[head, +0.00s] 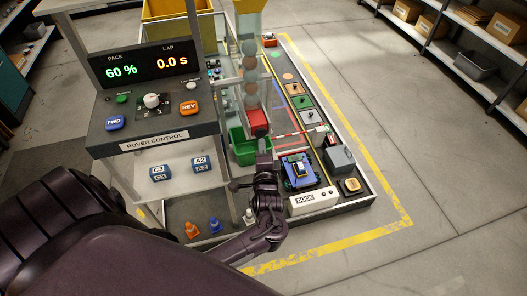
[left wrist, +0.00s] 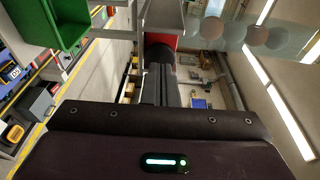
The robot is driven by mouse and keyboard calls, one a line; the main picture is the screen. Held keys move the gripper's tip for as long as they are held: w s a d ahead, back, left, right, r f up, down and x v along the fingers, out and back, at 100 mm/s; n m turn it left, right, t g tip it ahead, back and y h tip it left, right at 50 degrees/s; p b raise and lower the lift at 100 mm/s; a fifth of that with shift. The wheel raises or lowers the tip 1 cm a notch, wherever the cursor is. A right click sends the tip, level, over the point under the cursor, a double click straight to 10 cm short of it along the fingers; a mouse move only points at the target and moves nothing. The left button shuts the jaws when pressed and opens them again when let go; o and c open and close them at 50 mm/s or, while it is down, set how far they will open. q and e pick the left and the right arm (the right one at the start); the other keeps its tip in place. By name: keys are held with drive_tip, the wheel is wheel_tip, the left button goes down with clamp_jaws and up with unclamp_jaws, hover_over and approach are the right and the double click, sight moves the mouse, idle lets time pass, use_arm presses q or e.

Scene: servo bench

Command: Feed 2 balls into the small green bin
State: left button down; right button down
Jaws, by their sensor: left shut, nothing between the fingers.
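Several brownish and grey balls (head: 250,76) are stacked in a clear upright tube below a yellow hopper (head: 248,5). Balls also show in the left wrist view (left wrist: 257,33). A red block (head: 257,118) is at the foot of the tube; it also shows in the left wrist view (left wrist: 171,40). The small green bin (head: 242,150) stands below it, with its inside partly in view in the left wrist view (left wrist: 45,22). My left gripper (head: 261,131) is shut and empty, its tips close to the red block; I cannot tell if they touch. My right gripper is not in view.
A rover control panel (head: 150,128) stands left of the tube. A blue rover (head: 298,171) sits by a white dock (head: 314,200) to the right. Open floor lies to the right.

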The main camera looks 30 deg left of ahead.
use_arm(q)
drive_tip(key=shift+x, duration=1.05)
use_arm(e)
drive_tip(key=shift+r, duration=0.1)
